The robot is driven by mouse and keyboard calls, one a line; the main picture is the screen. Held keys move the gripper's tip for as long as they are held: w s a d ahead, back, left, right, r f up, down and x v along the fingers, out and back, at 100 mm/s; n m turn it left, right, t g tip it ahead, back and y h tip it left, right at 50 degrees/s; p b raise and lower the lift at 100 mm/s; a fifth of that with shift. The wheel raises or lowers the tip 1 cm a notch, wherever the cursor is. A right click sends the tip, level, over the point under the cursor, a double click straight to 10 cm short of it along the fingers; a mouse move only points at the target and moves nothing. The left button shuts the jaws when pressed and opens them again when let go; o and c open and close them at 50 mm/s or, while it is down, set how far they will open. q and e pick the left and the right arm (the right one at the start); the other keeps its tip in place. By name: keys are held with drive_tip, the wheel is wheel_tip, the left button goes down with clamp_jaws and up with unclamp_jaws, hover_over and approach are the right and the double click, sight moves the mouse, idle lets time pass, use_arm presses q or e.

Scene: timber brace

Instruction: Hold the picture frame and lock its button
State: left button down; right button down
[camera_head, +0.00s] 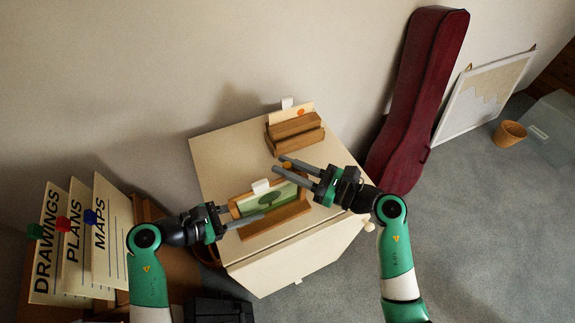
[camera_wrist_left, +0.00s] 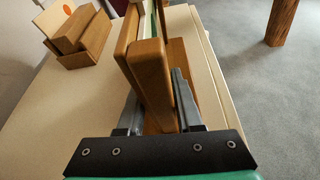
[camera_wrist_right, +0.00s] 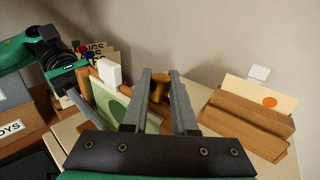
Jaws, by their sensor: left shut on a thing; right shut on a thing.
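The picture frame (camera_head: 235,209) stands on the cream cabinet top, with a wooden border and a green tree picture (camera_head: 272,198). My left gripper (camera_head: 246,213) is shut on its left end; in the left wrist view the wooden frame end (camera_wrist_left: 152,75) sits between the two fingers (camera_wrist_left: 155,100). My right gripper (camera_head: 279,164) is above the frame's right end. In the right wrist view a brass-coloured button (camera_wrist_right: 160,88) sits between its fingertips (camera_wrist_right: 160,75), and the gripper is shut on it. The button's lower part and the frame's right end are partly hidden by the fingers.
A wooden card holder (camera_head: 296,137) with a card stands behind on the cabinet top (camera_head: 215,155). A white tag (camera_head: 261,186) shows at the frame's top. Labelled boards (camera_head: 70,240) stand left. A dark red instrument case (camera_head: 417,100) leans right.

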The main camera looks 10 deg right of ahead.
drive_tip(key=shift+a+f+t+h, duration=0.1)
drive_tip(key=shift+f+t+h, duration=0.05)
drive_tip(key=shift+t+h, duration=0.15)
drive_tip(key=m+t+h, duration=0.3)
drive_tip(key=shift+m, duration=0.3)
drive_tip(key=shift+m+t+h, duration=1.1)
drive_tip(key=shift+h, duration=0.6)
drive_tip(key=c, duration=0.7)
unclamp_jaws()
drive_tip(key=v, duration=1.2)
